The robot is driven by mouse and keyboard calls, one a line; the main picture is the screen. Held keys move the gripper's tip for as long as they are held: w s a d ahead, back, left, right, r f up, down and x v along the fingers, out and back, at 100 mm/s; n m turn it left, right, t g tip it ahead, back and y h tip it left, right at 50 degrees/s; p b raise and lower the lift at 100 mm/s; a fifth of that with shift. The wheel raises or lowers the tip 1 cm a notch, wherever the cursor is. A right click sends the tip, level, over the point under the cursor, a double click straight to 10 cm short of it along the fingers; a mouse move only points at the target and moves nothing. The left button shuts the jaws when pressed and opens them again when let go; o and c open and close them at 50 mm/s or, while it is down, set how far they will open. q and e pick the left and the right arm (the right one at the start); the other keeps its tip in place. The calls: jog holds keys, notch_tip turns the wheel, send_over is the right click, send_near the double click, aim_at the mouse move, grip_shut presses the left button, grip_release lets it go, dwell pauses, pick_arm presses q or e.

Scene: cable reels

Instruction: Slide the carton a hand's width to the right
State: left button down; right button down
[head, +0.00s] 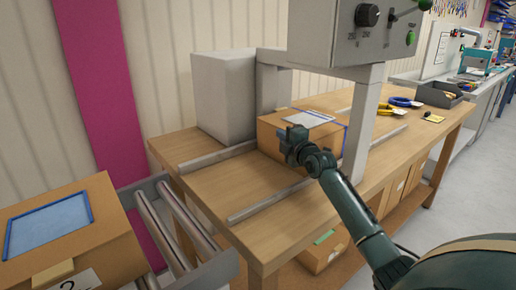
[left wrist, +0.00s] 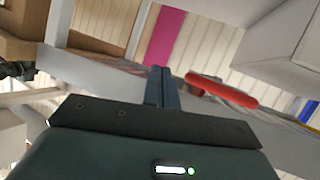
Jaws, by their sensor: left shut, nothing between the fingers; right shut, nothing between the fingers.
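A brown carton (head: 322,137) with blue edging and a pale sheet on top sits on the wooden workbench (head: 210,185), between two metal rails and behind a grey post. My right gripper (head: 287,146) is shut and empty at the carton's near side, toward its left end. It hides part of that face; I cannot tell whether it touches. My left gripper (left wrist: 161,88) is shut with nothing between its fingers. It shows only in the left wrist view, where the carton cannot be made out.
A grey block (head: 222,95) stands left of the carton. A grey control box (head: 340,35) hangs above on posts. Metal rails (head: 275,195) run along the bench. Blue and yellow rings (head: 400,102) lie farther right. Another carton (head: 75,240) stands by rollers at left.

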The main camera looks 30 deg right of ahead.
pick_arm(q)
jog(key=shift+d+f, duration=0.15)
jog(key=shift+f, duration=0.05)
pick_arm(e)
jog(key=s+a, duration=0.2)
jog(key=s, duration=1.1)
pick_arm(q)
jog(key=shift+r+p, duration=0.1)
jog(key=shift+p, duration=0.2)
pick_arm(e)
jog(key=shift+a+r, duration=0.1)
jog(key=shift+r, duration=0.05)
